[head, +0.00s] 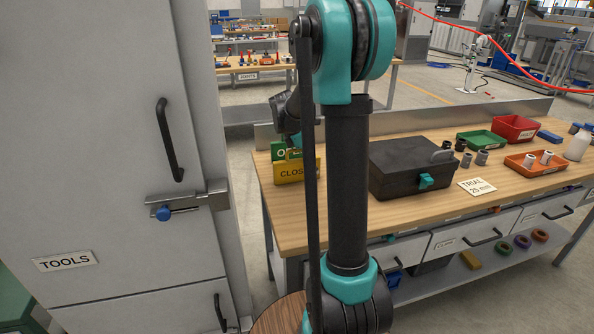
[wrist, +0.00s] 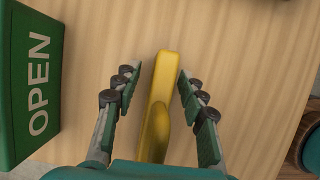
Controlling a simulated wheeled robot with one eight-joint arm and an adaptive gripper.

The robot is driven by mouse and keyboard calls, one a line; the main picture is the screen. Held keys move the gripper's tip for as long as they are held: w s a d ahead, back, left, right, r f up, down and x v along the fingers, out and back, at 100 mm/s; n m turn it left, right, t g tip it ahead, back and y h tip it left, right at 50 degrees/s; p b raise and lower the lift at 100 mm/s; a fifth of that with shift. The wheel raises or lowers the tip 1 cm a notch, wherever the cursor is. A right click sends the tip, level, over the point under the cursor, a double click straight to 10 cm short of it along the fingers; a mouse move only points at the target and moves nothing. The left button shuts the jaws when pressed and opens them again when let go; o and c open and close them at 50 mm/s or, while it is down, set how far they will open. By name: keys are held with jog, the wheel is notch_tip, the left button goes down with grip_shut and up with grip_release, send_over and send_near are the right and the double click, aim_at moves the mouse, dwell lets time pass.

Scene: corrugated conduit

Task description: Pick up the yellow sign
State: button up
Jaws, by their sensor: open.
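The yellow sign (head: 290,172), lettered "CLOS…", stands on the wooden bench near its left end in the head view. My arm hides its right part. In the wrist view the yellow sign (wrist: 158,95) is seen from above as a narrow upright bar. My gripper (wrist: 155,85) is open, with one finger on each side of the sign. A gap shows between the sign and each finger. In the head view the fingers are hard to make out behind my arm.
A green "OPEN" sign (wrist: 28,90) stands left of my gripper; it also shows behind the yellow one in the head view (head: 278,149). A black toolbox (head: 405,168) and a "TRIAL 25 mm" card (head: 477,187) lie further right. A grey tool cabinet (head: 110,130) stands left.

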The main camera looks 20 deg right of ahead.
jog(key=shift+c, duration=0.4)
grip_shut()
notch_tip(320, 180, up, 20)
dwell(0.7)
